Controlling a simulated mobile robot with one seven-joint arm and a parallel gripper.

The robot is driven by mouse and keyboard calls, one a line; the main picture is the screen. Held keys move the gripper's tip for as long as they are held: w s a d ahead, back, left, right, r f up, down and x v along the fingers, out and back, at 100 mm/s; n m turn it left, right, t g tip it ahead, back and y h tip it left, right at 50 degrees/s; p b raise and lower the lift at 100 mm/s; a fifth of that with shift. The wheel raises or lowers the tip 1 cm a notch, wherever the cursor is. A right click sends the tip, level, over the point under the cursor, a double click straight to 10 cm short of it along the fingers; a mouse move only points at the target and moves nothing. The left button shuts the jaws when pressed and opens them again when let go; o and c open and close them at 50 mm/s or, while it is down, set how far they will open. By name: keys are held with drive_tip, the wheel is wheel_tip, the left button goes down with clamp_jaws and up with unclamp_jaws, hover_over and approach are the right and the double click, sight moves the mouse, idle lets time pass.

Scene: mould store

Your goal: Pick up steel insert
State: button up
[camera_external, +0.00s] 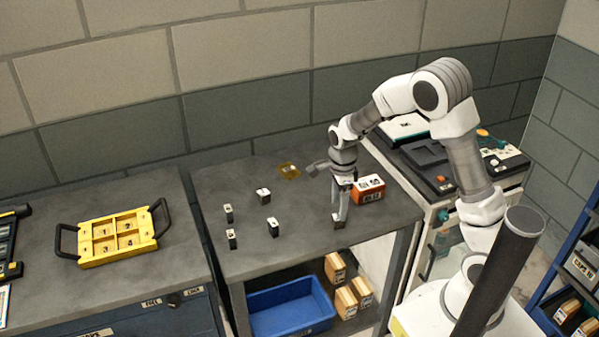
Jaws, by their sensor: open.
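Several small steel-grey blocks with pale labels stand on the dark grey table. These look like inserts: one at the left (228,212), one farther back (263,195), one in the middle (271,224) and one at the front left (231,238). Another small insert (338,225) sits near the table's front right. My gripper (341,216) points down over this one, with its fingers open and their tips at or just above it. I cannot tell whether the fingers touch it.
An orange-and-white box (368,189) stands close to the right of my gripper. A yellow numbered tray (118,238) with black handles is on the left bench. A blue bin (291,309) is below.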

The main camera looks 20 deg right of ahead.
sight(338, 216)
wheel_tip(338, 216, down, 5)
drive_tip(key=shift+f, duration=0.15)
clamp_jaws()
idle(0.4)
